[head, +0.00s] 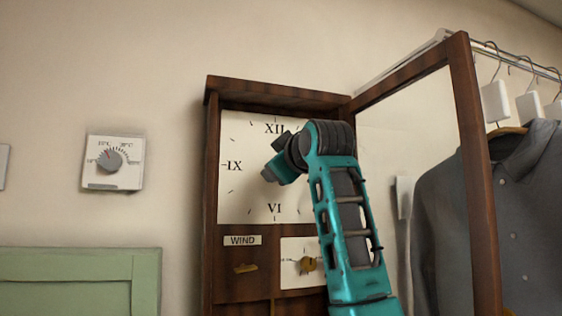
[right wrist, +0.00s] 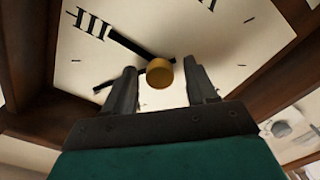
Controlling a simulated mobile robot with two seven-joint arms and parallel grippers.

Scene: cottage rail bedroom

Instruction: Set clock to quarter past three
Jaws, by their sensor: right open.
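The wall clock (head: 244,198) has a cream dial with Roman numerals in a brown wooden case, and its glazed door (head: 470,150) stands open to the right. My right gripper (head: 276,168) is in front of the dial's middle. In the right wrist view, its open fingers (right wrist: 163,75) stand on either side of the round brass centre knob (right wrist: 159,72), with gaps visible. One dark hand (right wrist: 135,45) points near III. A second dark hand (right wrist: 103,87) shows partly behind the left finger. My arm hides the dial's right side in the head view. My left gripper is not in view.
Below the dial are a WIND label (head: 242,240), a brass key (head: 246,268) and a small plate with a brass knob (head: 307,265). A thermostat (head: 115,162) is on the wall at left. A grey shirt (head: 520,210) hangs at right, beyond the door.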

